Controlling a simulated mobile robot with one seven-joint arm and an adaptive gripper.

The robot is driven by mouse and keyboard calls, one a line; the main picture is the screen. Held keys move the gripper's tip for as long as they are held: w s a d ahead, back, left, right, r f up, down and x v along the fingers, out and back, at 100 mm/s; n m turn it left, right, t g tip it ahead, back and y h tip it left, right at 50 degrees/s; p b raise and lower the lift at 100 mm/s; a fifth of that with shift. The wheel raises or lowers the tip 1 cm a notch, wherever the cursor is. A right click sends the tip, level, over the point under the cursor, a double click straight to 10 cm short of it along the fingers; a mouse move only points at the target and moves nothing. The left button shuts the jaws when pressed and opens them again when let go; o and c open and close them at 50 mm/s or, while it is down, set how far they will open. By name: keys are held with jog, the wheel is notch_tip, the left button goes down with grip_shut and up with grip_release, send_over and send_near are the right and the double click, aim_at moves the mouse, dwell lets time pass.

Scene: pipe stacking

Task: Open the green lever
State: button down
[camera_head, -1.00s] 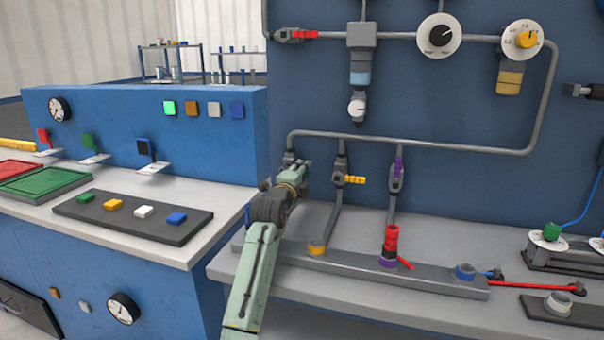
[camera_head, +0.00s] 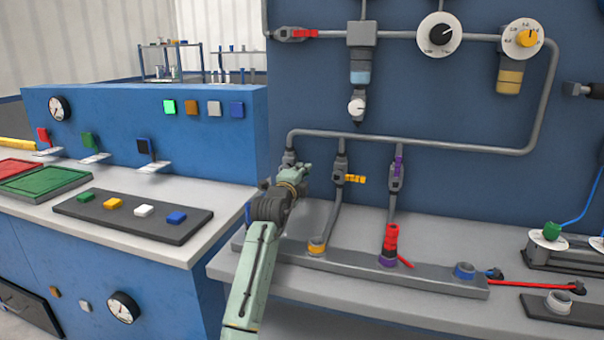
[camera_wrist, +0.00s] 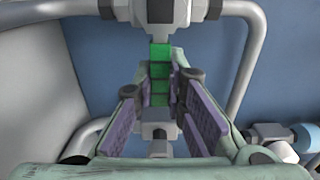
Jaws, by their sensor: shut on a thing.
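The green lever (camera_wrist: 160,52) shows in the wrist view as a segmented green handle on a grey valve body (camera_wrist: 158,12). It points down the picture from the valve, between my fingers. My gripper (camera_wrist: 161,78) has its purple-padded fingers shut on the lever, one on each side. In the head view my gripper (camera_head: 299,178) is at the leftmost branch of the pipe, and it hides the lever there.
A yellow lever (camera_head: 354,179) and a purple lever (camera_head: 398,166) are on the branches to the right. A red fitting (camera_head: 391,238) stands on the grey base rail (camera_head: 440,283). The blue panel (camera_head: 420,90) is close behind.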

aim_at(284, 165)
dwell(0.4)
notch_tip(284, 165, up, 2)
jog(key=n, duration=0.4)
jog(key=shift+a, duration=0.15)
jog(key=n, duration=0.1)
jog(key=r+n, duration=0.1)
jog(key=n, duration=0.1)
jog(key=a+r+n, duration=0.1)
jog(key=shift+w+a+n, duration=0.1)
jog(key=shift+w+n, duration=0.15)
jog(key=shift+n, duration=0.15)
jog(key=n, duration=0.1)
jog(key=a+r+n+p, duration=0.1)
jog(key=shift+w+n, duration=0.15)
jog(key=shift+n, duration=0.25)
jog(key=n, duration=0.1)
jog(key=a+n, duration=0.1)
jog(key=shift+w+r+n+p, duration=0.2)
jog(key=shift+n+p, duration=0.1)
jog(key=shift+p, duration=0.05)
jog(key=shift+w+a+r+n+p, duration=0.1)
jog(key=shift+a+n, duration=0.2)
jog(key=shift+n, duration=0.3)
jog(key=shift+w+a+f+n+p, duration=0.15)
jog(key=shift+a+n, duration=0.1)
jog(key=shift+n, duration=0.35)
jog(key=shift+a+r+n+p, duration=0.15)
jog(key=shift+a+n, duration=0.15)
jog(key=shift+n, duration=0.3)
jog(key=shift+a, duration=0.1)
